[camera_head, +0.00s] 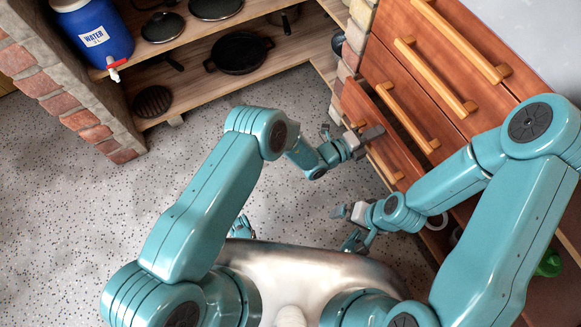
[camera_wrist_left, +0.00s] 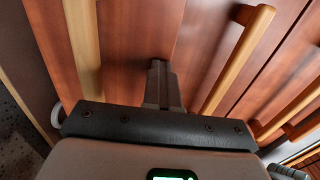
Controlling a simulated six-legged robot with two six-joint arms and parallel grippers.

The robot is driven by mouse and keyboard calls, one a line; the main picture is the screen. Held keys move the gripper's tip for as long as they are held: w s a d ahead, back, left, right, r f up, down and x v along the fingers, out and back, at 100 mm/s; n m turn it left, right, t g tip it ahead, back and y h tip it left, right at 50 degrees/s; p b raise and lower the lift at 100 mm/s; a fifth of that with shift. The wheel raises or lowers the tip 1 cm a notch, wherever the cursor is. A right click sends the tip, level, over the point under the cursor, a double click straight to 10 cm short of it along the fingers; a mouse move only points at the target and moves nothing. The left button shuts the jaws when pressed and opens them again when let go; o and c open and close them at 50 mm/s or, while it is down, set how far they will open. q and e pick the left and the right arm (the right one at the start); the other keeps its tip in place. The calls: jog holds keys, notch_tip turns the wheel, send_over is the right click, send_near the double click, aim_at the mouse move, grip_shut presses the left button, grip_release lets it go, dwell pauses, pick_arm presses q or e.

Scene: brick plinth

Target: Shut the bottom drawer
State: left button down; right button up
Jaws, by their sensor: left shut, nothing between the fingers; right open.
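The wooden drawer unit stands at the right of the head view. Its lowest visible front, with a pale handle (camera_head: 384,166), is partly hidden behind my arms. My left gripper (camera_head: 374,133) is shut and empty, close to the drawer fronts. In the left wrist view its fingers (camera_wrist_left: 160,82) point at red-brown wood between two pale handles; contact cannot be told. My right gripper (camera_head: 343,211) is open and empty, above the floor left of the drawers.
Upper drawers with long pale handles (camera_head: 436,77) rise beside a brick pillar. An open shelf (camera_head: 205,85) at the back holds pans and a blue water container (camera_head: 95,35). Speckled floor (camera_head: 70,220) is clear on the left.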

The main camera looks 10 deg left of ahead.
pick_arm(q)
jog(key=shift+w+d, duration=0.15)
jog(key=shift+d, duration=0.2)
pick_arm(e)
jog(key=shift+w+a+f, duration=0.1)
jog(key=shift+w+a, duration=0.1)
jog(key=shift+w, duration=0.1)
